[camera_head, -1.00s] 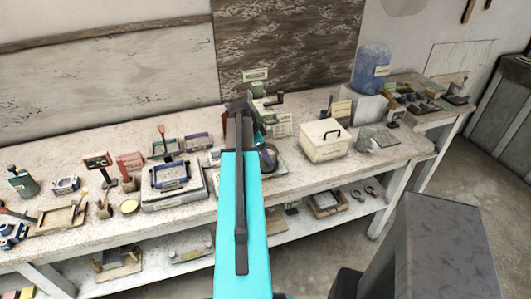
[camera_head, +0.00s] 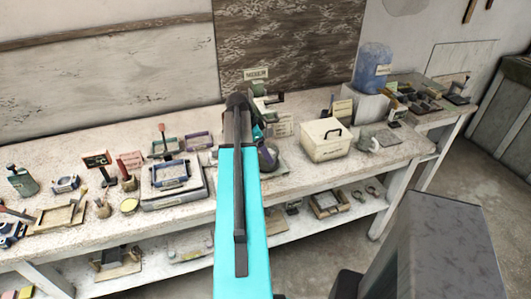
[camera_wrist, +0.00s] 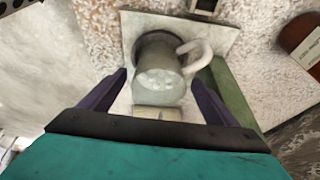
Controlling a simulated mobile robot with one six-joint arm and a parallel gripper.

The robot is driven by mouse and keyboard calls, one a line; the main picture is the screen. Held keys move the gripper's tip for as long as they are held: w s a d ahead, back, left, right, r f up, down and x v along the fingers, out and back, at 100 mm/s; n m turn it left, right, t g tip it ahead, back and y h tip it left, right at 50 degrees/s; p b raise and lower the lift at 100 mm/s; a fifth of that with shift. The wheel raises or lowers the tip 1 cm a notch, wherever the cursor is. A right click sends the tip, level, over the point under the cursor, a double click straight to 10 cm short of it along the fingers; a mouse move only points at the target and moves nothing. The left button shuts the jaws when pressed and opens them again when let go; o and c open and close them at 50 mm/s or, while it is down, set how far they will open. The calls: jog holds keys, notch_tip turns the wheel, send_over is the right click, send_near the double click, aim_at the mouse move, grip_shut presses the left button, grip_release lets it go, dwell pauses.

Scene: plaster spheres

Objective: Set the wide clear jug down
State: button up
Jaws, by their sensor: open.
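The wide clear jug (camera_wrist: 160,72) looks grey and see-through in the wrist view, with a pale curved handle on its right side. It stands on a light square plate (camera_wrist: 222,38). My gripper (camera_wrist: 158,80) is open, its two dark purple fingers apart on either side of the jug's lower part in the picture. I cannot tell whether either finger touches it. In the head view my arm hides most of the gripper and the spot in front of it; one purple finger (camera_head: 269,157) shows beside the arm.
A green strip (camera_wrist: 228,92) lies right of the jug in the wrist view. In the head view, a cream box (camera_head: 325,140) and a grey vessel (camera_head: 364,142) stand right of my arm. A stacked tray (camera_head: 172,185) lies left. The bench is crowded.

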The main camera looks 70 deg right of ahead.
jog(key=shift+w+a+r, duration=0.15)
jog(key=shift+w+r, duration=0.05)
jog(key=shift+r, duration=0.1)
jog(key=w+a+b, duration=0.3)
jog(key=w+a, duration=0.5)
jog(key=shift+a, duration=0.3)
jog(key=shift+w, duration=0.1)
